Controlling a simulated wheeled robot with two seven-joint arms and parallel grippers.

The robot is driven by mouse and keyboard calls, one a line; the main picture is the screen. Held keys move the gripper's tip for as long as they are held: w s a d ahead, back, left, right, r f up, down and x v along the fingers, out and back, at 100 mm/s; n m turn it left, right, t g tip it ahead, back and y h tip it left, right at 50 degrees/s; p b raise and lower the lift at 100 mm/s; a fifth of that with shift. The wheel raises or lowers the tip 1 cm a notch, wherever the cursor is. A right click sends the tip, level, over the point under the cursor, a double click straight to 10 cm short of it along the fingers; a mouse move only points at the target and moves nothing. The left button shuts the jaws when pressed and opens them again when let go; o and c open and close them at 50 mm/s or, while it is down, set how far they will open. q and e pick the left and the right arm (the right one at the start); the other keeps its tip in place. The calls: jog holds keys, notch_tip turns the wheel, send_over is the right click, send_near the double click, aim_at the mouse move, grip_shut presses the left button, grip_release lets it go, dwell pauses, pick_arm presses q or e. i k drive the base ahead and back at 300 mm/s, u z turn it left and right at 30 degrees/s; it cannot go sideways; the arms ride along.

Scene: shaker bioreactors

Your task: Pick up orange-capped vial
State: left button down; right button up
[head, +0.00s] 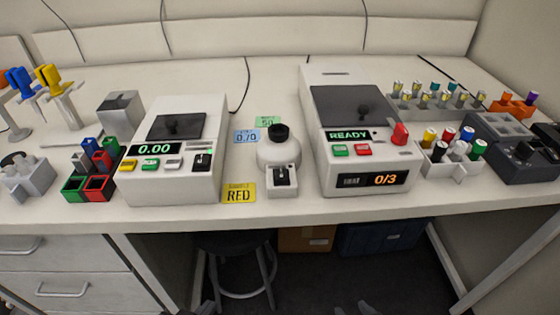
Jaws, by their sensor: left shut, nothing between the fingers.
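No cap in the head view reads clearly as orange. A white rack (452,168) at the right holds several small vials with yellow, red, blue, white, green and black caps. A red-capped vial (447,136) stands at its back. My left gripper (208,308) barely shows at the bottom edge, shut and empty, below the bench front. My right gripper (353,308) also shows only as tips there, away from the vials; its opening is unclear.
A white device reading READY (366,150) stands left of the vial rack. A dark grey device (512,145) stands to its right, and a tube rack (440,102) behind. A balance (170,150), red and green bins (88,185) and a yellow RED card (239,193) are further left.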

aim_at(506, 96)
jog(key=z, duration=1.3)
